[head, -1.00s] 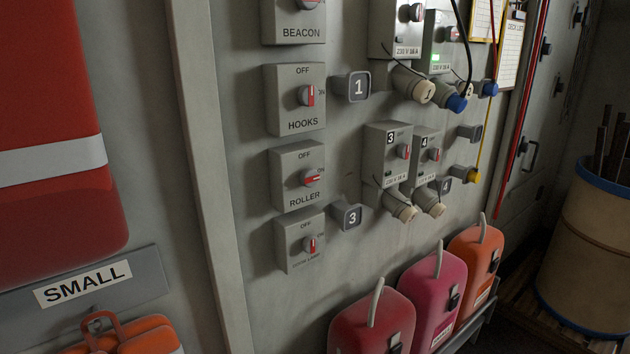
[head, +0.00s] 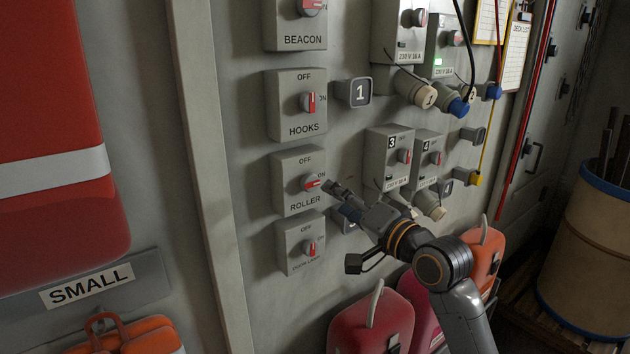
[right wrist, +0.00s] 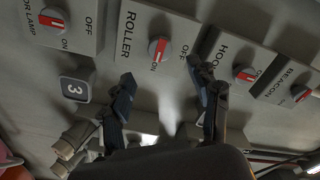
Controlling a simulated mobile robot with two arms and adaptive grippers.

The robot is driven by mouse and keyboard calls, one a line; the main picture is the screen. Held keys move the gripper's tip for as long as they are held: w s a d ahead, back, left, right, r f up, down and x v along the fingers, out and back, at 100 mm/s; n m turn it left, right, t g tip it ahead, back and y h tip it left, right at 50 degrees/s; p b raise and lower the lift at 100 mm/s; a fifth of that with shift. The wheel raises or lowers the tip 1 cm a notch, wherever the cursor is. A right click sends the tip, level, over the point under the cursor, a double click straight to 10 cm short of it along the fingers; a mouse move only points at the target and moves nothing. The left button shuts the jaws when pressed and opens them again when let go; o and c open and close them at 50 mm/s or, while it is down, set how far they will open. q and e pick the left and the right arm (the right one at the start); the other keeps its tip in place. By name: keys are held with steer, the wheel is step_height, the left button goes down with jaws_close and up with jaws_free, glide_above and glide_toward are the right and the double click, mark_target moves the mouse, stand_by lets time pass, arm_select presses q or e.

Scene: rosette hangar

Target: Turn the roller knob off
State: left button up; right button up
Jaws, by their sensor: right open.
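The roller switch box (head: 290,201) is on the grey wall in the head view, marked OFF at the top and ON at the right. Its round grey roller knob (head: 311,183) has a red bar lying sideways, pointing at ON. My right gripper (head: 346,226) is open and empty, just right of the box and apart from it. In the right wrist view the roller knob (right wrist: 158,48) sits ahead of the two spread fingertips of my right gripper (right wrist: 160,73), roughly between them, and is not touched. My left gripper is not in view.
The hooks switch box (head: 288,122) is above and the door lamp switch box (head: 291,259) just below. A hook plate marked 3 (right wrist: 75,90) is close to one finger. Socket boxes (head: 387,150) with plugs are to the right. Red and pink bags (head: 350,330) hang below.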

mark_target(312, 185)
steer(key=p+x, duration=0.2)
steer(key=x, duration=0.6)
steer(key=shift+w+a, duration=0.25)
steer(key=c, duration=1.2)
